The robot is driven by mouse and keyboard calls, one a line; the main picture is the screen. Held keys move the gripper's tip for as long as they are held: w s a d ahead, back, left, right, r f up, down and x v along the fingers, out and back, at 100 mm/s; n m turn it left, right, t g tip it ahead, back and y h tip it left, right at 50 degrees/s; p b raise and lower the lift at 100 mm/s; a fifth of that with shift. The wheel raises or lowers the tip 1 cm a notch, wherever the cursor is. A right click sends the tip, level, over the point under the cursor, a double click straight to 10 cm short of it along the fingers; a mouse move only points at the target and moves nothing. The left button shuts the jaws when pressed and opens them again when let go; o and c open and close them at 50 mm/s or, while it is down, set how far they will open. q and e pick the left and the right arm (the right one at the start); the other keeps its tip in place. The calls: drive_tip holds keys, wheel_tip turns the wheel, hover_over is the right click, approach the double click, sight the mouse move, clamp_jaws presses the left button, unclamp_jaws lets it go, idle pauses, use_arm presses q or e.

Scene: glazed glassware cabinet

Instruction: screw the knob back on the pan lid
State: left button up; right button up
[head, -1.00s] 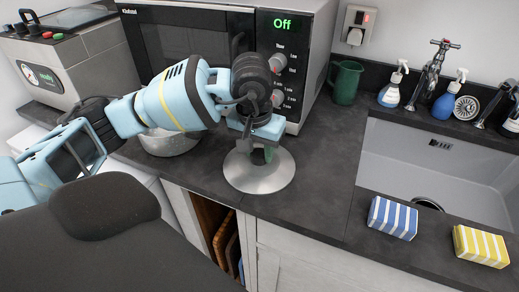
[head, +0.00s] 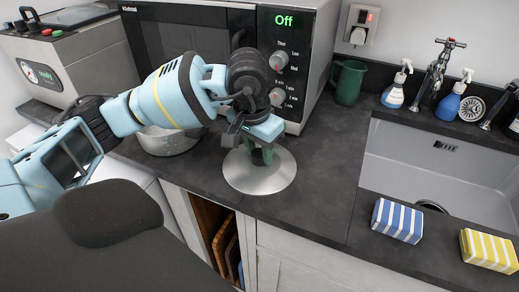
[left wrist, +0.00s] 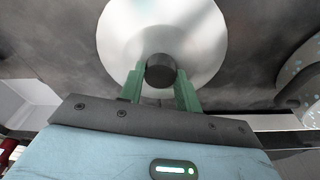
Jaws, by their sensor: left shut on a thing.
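The pan lid (head: 262,182) is a round silver disc lying on the dark worktop; it also shows in the left wrist view (left wrist: 205,40). The black knob (left wrist: 160,72) is at the lid's middle, between the green fingers of my left gripper. My left gripper (head: 259,153) points down over the lid and is shut on the knob, which also shows in the left wrist view (left wrist: 161,80). I cannot tell whether the knob's base touches the lid, or how far its thread is in. My right gripper is not in view.
A metal pan (head: 170,142) stands left of the lid, partly behind my left arm. The microwave (head: 290,65) is close behind. A green jug (head: 348,82) stands at the back. The sink (head: 425,165) and two striped sponges (head: 397,221) are to the right.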

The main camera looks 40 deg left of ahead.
use_arm(q)
drive_tip(key=shift+f+m, duration=0.15)
drive_tip(key=shift+m, duration=0.15)
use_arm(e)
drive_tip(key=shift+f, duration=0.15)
use_arm(q)
drive_tip(key=shift+m+b, duration=0.65)
drive_tip(key=shift+m, duration=0.45)
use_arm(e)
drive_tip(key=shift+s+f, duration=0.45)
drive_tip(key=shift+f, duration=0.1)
use_arm(q)
drive_tip(key=shift+m+h+b, duration=0.3)
drive_tip(key=shift+m+b, duration=0.05)
drive_tip(key=shift+m, duration=0.25)
drive_tip(key=shift+m+b, duration=0.3)
drive_tip(key=shift+m, duration=0.6)
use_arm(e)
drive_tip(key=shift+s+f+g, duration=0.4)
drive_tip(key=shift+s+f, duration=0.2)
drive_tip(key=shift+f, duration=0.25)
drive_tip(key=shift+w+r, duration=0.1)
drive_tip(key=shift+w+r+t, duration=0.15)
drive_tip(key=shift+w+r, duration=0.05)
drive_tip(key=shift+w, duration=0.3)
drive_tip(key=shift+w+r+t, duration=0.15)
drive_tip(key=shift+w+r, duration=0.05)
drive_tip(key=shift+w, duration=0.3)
